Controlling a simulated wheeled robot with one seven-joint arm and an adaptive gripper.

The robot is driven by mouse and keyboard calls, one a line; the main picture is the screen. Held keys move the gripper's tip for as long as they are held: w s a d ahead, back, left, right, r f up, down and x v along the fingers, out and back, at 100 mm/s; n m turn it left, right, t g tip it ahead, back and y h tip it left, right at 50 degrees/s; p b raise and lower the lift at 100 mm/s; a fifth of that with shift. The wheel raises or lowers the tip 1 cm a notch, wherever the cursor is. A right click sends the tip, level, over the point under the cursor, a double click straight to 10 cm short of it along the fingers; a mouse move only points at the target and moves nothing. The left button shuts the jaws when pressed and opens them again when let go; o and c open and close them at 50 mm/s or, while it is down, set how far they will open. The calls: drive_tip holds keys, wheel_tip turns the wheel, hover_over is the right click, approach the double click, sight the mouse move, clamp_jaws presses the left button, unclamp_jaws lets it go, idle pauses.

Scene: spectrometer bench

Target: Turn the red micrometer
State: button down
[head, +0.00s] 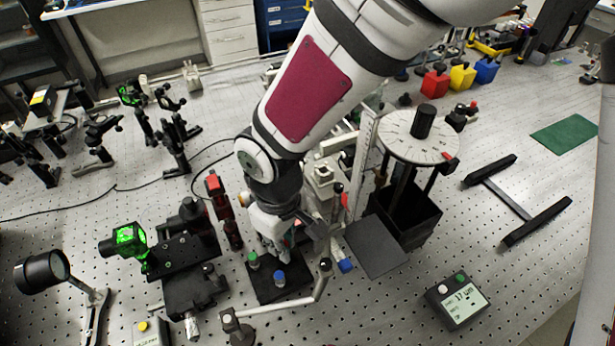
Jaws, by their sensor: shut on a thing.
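My gripper (283,252) points down at a small black block (280,294) on the perforated bench. A green-topped knob (252,259) and a blue-topped knob (278,278) stand on this block, just left of and in front of the fingers. My gripper is shut on the red micrometer, which is mostly hidden behind the fingers and wrist. A small bit of red (297,222) shows beside the fingers. How far the micrometer is turned cannot be seen.
A bent metal rod (312,292) and a blue-ended part (345,266) lie close right of my gripper. A round-topped stand (420,134) is further right. A green-lit optic mount (128,238) is left. A display box (457,300) sits front right.

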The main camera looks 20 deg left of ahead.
drive_tip(key=c, duration=1.5)
unclamp_jaws()
drive_tip(key=shift+c, duration=0.2)
drive_tip(key=shift+r, duration=0.1)
wheel_tip(320, 180, up, 12)
